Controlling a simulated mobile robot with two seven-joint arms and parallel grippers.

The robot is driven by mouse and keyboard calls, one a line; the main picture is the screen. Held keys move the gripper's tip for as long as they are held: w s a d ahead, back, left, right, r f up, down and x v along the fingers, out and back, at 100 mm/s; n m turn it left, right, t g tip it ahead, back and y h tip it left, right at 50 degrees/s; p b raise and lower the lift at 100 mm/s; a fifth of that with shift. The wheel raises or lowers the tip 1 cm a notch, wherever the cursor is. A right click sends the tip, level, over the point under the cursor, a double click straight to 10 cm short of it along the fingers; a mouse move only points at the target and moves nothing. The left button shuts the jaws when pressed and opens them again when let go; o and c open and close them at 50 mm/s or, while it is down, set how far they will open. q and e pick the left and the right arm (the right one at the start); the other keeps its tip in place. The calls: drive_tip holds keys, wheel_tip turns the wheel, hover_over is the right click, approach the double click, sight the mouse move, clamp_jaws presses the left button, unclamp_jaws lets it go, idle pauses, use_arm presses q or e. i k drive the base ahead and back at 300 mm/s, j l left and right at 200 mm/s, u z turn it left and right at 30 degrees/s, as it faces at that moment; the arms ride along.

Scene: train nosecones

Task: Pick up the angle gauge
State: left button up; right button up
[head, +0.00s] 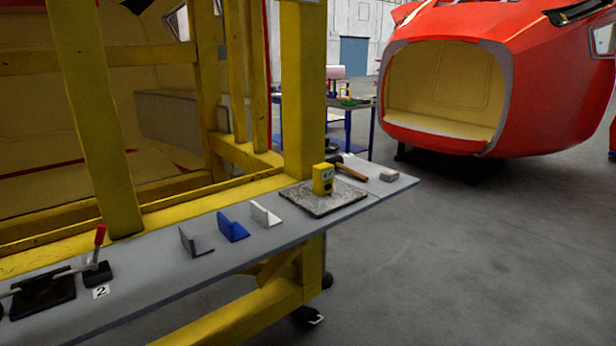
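A small yellow box-shaped device with a pale display face, which looks like the angle gauge (323,179), stands upright on a dark speckled plate (303,203). The plate lies on a narrow grey shelf (215,268), near its right end, in front of a yellow post. Neither of my grippers shows in the head view, so nothing is seen near the gauge.
Grey (196,242), blue (233,229) and white (264,214) angle brackets stand left of the plate. A hammer (350,172) and a small block (389,175) lie behind and right. A red-handled clamp (98,262) is at left. The yellow frame (305,90) rises behind; open floor (450,260) lies right.

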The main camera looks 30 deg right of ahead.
sight(322, 175)
drive_tip(key=i+l+u, duration=0.1)
drive_tip(key=l, duration=0.2)
drive_tip(key=i+l, duration=0.15)
drive_tip(key=l, duration=0.2)
drive_tip(key=i+l+u, duration=0.15)
drive_tip(key=l, duration=0.15)
drive_tip(key=i+l, duration=0.1)
drive_tip(key=l, duration=0.25)
drive_tip(key=i+l+u, duration=0.15)
drive_tip(key=l, duration=0.2)
drive_tip(key=i+l, duration=0.1)
drive_tip(key=l, duration=0.3)
drive_tip(key=i+l, duration=0.15)
drive_tip(key=l, duration=0.3)
drive_tip(key=i+l, duration=0.1)
drive_tip(key=l, duration=0.3)
drive_tip(key=i+l, duration=0.1)
drive_tip(key=l, duration=0.5)
drive_tip(key=k, duration=0.45)
drive_tip(key=i, duration=0.5)
